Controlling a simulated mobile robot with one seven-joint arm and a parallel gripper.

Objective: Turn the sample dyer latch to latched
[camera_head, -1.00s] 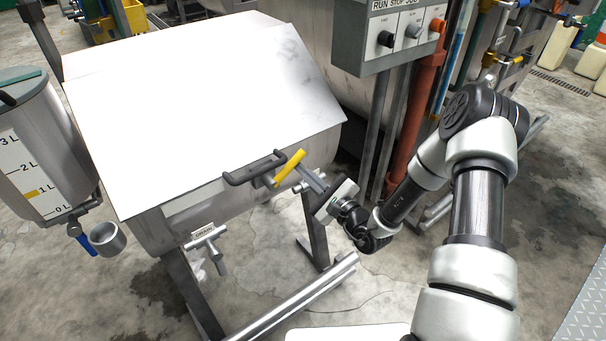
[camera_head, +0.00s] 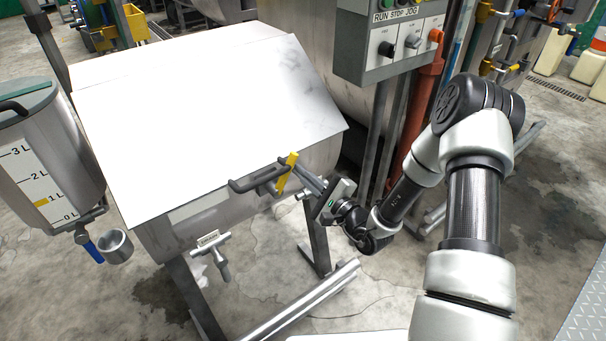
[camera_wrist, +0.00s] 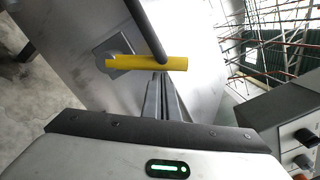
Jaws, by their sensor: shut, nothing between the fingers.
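The sample dyer (camera_head: 190,125) is a metal box with a large pale sloped lid, in the middle left of the head view. Its latch (camera_head: 287,172) is a yellow bar at the lid's front edge, beside a dark handle (camera_head: 255,180). In the head view the bar stands steeply, leaning a little right at the top. In the wrist view the yellow latch (camera_wrist: 146,63) lies across the picture just beyond my fingertips. My gripper (camera_head: 302,170) is shut and empty, its fingertips at the latch's right side. In the wrist view the fingertips (camera_wrist: 162,78) seem to touch or nearly touch the bar.
A control box (camera_head: 392,45) with knobs stands behind, right of the dyer. A drain valve (camera_head: 212,248) sticks out below the dyer's front. A graduated tank (camera_head: 45,150) with a blue-handled tap (camera_head: 93,252) stands at the left. Open concrete floor (camera_head: 290,255) lies in front.

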